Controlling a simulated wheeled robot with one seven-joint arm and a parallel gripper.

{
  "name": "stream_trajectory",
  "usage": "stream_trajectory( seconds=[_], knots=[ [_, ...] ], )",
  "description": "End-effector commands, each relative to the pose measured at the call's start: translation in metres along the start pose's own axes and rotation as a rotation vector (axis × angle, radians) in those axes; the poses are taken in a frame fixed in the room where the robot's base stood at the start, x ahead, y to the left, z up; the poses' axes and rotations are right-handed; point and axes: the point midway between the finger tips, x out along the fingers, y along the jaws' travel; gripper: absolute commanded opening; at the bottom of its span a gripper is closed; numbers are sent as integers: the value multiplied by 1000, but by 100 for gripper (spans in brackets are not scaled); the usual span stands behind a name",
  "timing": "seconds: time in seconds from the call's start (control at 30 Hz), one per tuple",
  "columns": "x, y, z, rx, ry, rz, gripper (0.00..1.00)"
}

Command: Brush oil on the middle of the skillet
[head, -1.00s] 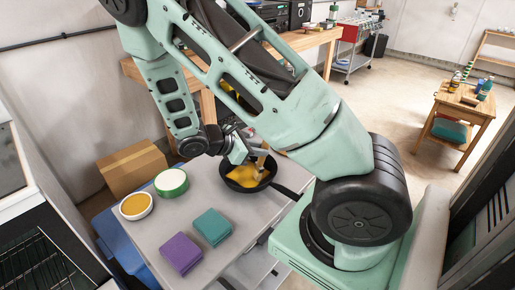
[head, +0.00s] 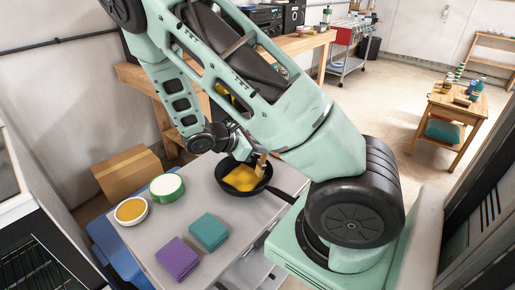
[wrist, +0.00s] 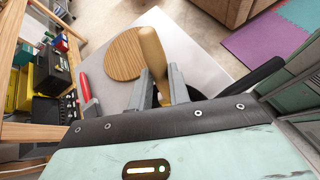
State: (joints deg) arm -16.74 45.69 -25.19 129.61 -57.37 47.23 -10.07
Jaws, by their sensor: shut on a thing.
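The black skillet (head: 226,189) sits on a grey cart top (head: 170,222), with its handle pointing to the lower right. A yellow oil patch (head: 242,179) covers much of its middle. My gripper (head: 249,155) is over the skillet's far side, shut on the brush, whose tan wooden handle (head: 262,163) stands tilted. In the wrist view the handle (wrist: 152,55) shows between my fingers, and the skillet's dark rim and handle (wrist: 250,77) show at the right. The brush's tip is hidden, so I cannot tell whether it touches the pan.
A white bowl of yellow oil (head: 131,211) and a green-and-white round container (head: 167,187) stand at the cart's left. A teal block (head: 209,232) and a purple block (head: 177,258) lie in front. A round wooden board (wrist: 123,55) shows in the wrist view.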

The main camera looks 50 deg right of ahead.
Motion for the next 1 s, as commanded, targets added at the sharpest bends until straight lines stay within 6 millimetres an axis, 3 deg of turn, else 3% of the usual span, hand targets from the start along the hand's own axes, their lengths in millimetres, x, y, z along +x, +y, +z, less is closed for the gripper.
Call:
stream_trajectory(
  seconds=[0.23,1.0],
  knots=[
    [1,1,1,-1,1,1,0],
    [-24,-13,-13,-2,2,1,0]
  ],
)
